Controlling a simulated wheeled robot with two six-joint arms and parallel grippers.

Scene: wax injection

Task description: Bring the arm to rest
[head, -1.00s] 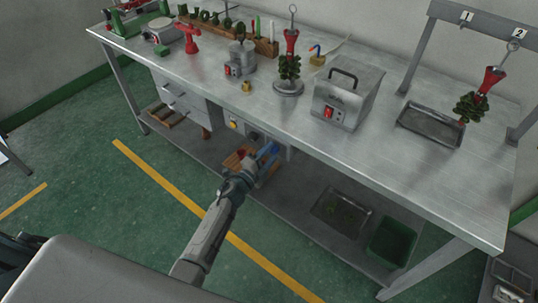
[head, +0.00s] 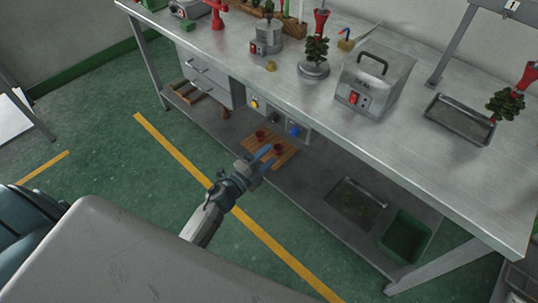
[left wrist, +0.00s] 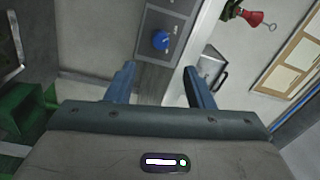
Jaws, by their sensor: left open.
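My left gripper (head: 266,158) is in front of the workbench, over the lower shelf area near a wooden board. Its blue fingers are apart and nothing is between them. In the left wrist view the two fingers (left wrist: 158,88) stand open, with the bench's control panel and its blue knob (left wrist: 161,40) beyond them. The left arm reaches up from the bottom of the head view. My right gripper is not in view.
The steel workbench (head: 300,95) carries a grey box with a handle (head: 368,84), a wax tree on a round base (head: 316,50) and a metal tray (head: 459,120). On the lower shelf are a wooden board with red pieces (head: 284,158), a dark tray (head: 355,203) and a green bin (head: 405,236). Floor in front is clear.

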